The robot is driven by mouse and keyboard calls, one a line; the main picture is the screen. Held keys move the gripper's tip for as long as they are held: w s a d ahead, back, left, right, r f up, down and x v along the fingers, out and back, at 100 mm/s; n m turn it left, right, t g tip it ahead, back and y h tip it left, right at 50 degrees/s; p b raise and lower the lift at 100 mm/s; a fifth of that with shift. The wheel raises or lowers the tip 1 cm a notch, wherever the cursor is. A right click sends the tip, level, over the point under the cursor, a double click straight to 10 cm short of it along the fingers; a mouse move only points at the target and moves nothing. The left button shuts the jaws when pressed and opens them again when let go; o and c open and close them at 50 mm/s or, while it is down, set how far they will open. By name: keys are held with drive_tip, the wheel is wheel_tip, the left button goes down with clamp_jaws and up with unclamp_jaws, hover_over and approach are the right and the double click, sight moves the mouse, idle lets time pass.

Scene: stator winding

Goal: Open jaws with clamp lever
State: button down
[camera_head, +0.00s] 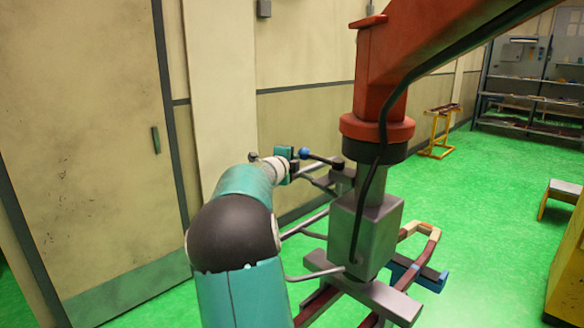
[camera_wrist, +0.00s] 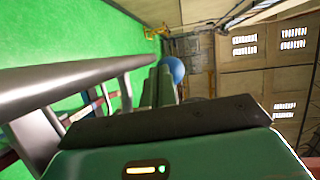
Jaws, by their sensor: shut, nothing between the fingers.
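The clamp lever (camera_head: 322,159) is a short dark rod with a blue ball knob (camera_head: 304,153) at its left end. It runs to a dark pivot on the clamp unit, beside the grey block (camera_head: 365,235) under the red-orange column. My gripper (camera_head: 292,161) is at the lever's left end, close to the knob. In the wrist view the blue knob (camera_wrist: 176,69) shows just past my narrow grey fingers (camera_wrist: 165,88). The fingers are shut with nothing between them. Whether they touch the knob I cannot tell. The jaws' opening is not clear in either view.
Grey tubular bars (camera_head: 308,222) extend left from the block, and one (camera_wrist: 70,85) passes close in the wrist view. The red-orange column (camera_head: 380,90) and its black cable stand to the right. A wall lies behind; green floor (camera_head: 480,200) is open at right.

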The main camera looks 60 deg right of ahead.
sight(302, 156)
drive_tip(key=d, duration=0.3)
drive_tip(key=shift+s+d, duration=0.2)
drive_tip(key=shift+d, duration=0.05)
drive_tip(key=shift+s+d+r, duration=0.1)
drive_tip(key=shift+s+d, duration=0.1)
drive_tip(key=shift+d, duration=0.45)
drive_tip(key=shift+s+d, duration=0.2)
drive_tip(key=shift+d, duration=0.45)
drive_tip(key=shift+a, duration=0.1)
